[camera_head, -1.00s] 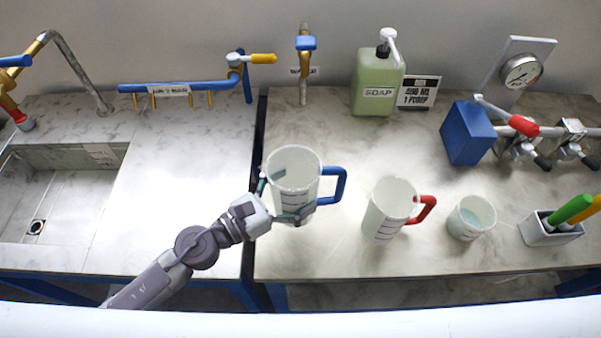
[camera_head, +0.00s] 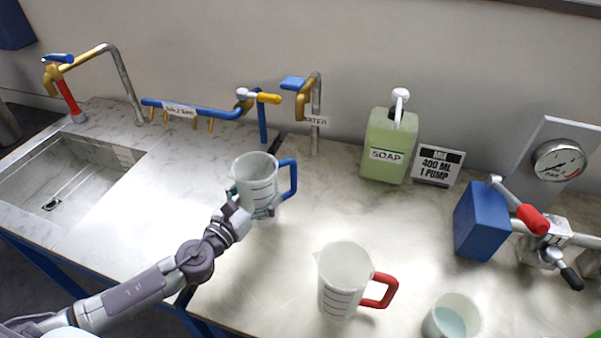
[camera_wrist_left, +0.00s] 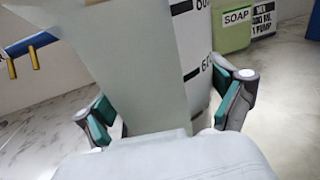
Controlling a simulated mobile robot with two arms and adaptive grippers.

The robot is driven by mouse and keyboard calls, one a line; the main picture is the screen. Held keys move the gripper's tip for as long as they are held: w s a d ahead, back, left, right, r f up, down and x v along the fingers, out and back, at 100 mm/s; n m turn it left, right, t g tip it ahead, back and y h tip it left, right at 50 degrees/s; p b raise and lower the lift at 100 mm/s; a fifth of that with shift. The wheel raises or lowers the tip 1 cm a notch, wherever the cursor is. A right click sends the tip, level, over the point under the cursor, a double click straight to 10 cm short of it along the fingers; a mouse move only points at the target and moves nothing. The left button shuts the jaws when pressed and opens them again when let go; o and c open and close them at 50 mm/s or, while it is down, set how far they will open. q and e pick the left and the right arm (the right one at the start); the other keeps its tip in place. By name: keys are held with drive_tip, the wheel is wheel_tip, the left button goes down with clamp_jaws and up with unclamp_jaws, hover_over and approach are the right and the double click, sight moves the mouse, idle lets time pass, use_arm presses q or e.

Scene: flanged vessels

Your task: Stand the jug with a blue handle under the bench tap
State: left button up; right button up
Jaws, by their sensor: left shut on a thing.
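The jug with a blue handle (camera_head: 255,177) is white with dark level marks, upright, its handle pointing right. My left gripper (camera_head: 250,207) is shut around the jug's lower body. In the left wrist view the jug (camera_wrist_left: 150,60) fills the middle between the teal finger pads of my left gripper (camera_wrist_left: 165,120). The bench tap (camera_head: 315,110), a steel post with a brass spout and blue lever, stands behind and to the right of the jug, with a label partly reading "WATER". Whether the jug touches the bench cannot be told. My right gripper is not in view.
A red-handled jug (camera_head: 343,280) and a beaker of pale liquid (camera_head: 453,318) stand at the front. A green soap bottle (camera_head: 388,145) and sign (camera_head: 437,166) are right of the tap. A blue pipe rail (camera_head: 190,110) lies behind. The bench between jug and soap is clear.

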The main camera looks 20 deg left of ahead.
use_arm(q)
drive_tip(key=w+d+f, duration=0.1)
drive_tip(key=w, duration=0.3)
drive_tip(key=w+d+f+b, duration=0.1)
drive_tip(key=w, duration=0.4)
drive_tip(key=w+d+f, duration=0.1)
drive_tip(key=w, duration=0.4)
drive_tip(key=shift+d+f+b, duration=0.25)
drive_tip(key=shift+f+b, duration=0.05)
drive_tip(key=shift+b, duration=0.05)
drive_tip(key=shift+f, duration=0.2)
drive_tip(key=o, duration=0.8)
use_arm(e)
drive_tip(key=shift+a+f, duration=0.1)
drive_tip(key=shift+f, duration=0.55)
use_arm(q)
drive_tip(key=shift+o, duration=0.2)
